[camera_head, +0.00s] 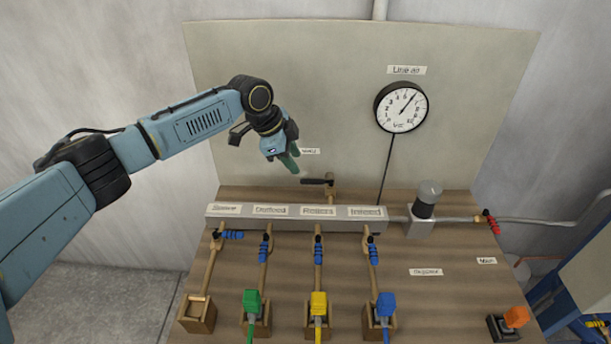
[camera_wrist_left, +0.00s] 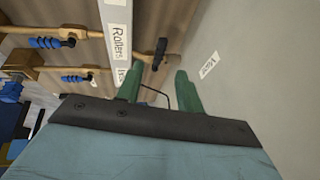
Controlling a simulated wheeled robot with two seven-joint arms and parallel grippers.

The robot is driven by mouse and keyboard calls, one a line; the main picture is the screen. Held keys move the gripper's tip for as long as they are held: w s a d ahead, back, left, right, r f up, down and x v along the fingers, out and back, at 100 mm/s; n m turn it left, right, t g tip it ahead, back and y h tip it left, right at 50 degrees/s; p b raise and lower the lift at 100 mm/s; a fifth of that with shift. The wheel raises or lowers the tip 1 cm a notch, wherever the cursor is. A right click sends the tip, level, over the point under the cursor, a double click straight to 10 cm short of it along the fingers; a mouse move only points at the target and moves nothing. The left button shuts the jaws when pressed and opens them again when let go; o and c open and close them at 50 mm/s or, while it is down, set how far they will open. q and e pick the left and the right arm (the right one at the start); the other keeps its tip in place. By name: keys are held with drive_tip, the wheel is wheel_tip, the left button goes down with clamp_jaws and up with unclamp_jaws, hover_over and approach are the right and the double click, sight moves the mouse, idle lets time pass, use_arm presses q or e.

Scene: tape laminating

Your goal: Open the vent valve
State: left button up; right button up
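The vent valve is a brass stub behind the grey manifold with a black lever handle (camera_head: 316,182). The handle lies sideways, pointing left, crosswise to the stub. It also shows in the left wrist view (camera_wrist_left: 161,50), just beyond the fingertips. A small label (camera_head: 310,151) is on the panel above it, and shows in the wrist view (camera_wrist_left: 208,65). My left gripper (camera_head: 292,163) has green fingers and is above and left of the handle. In the wrist view its fingers (camera_wrist_left: 157,84) are apart with nothing between them. My right gripper is not in view.
The grey manifold (camera_head: 290,224) carries labels and several branches with blue-handled valves (camera_head: 318,250) in front. A round gauge (camera_head: 401,107) hangs on the back panel. A grey-capped cylinder (camera_head: 427,197) and a red-handled valve (camera_head: 491,222) stand right.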

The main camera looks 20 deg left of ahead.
sight(308, 179)
use_arm(q)
drive_tip(key=x, duration=0.8)
clamp_jaws()
